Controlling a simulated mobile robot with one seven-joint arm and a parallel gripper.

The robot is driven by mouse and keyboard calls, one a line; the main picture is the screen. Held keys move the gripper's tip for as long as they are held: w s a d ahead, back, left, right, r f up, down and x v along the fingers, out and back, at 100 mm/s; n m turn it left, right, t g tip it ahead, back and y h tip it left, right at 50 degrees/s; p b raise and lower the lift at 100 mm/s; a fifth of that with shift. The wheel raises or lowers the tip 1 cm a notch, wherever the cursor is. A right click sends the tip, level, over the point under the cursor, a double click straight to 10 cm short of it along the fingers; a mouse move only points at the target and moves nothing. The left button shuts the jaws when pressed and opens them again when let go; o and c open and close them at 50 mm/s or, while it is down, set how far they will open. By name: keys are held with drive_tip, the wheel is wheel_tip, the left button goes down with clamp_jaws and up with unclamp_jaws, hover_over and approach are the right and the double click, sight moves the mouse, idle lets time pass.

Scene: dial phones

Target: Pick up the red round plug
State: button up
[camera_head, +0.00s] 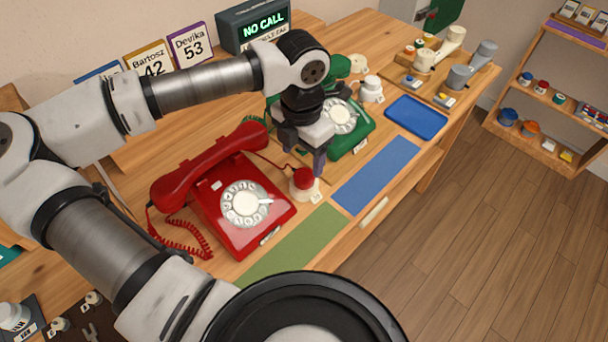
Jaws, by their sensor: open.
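The red round plug (303,178) sits on a small white round base (305,194) on the desk, right of the red dial phone (228,190). A thin red cord runs from the phone towards the plug. My gripper (302,158) points down just above and behind the plug, with its fingers apart. One finger shows close to the plug's upper right. I cannot tell whether the fingers are around the plug or only near it, and nothing shows held.
A green dial phone (346,117) stands right behind my gripper, with a white base (371,90) beyond it. A blue mat (376,174), green mat (293,246) and blue tray (416,117) lie along the desk's front. Number cards and a "NO CALL" display (254,27) stand behind.

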sight(304, 175)
drive_tip(key=shift+d+f+p, duration=0.2)
drive_tip(key=shift+f+p, duration=0.75)
drive_tip(key=shift+f, duration=2)
drive_tip(key=c, duration=1)
drive_tip(key=shift+r, duration=0.15)
drive_tip(key=shift+s+d+r+b, duration=0.1)
drive_tip(key=shift+r+b, duration=0.6)
drive_tip(key=shift+r, duration=4.25)
drive_tip(key=shift+s+d+r+b, duration=0.1)
drive_tip(key=shift+r+b, duration=0.6)
drive_tip(key=shift+r, duration=4.25)
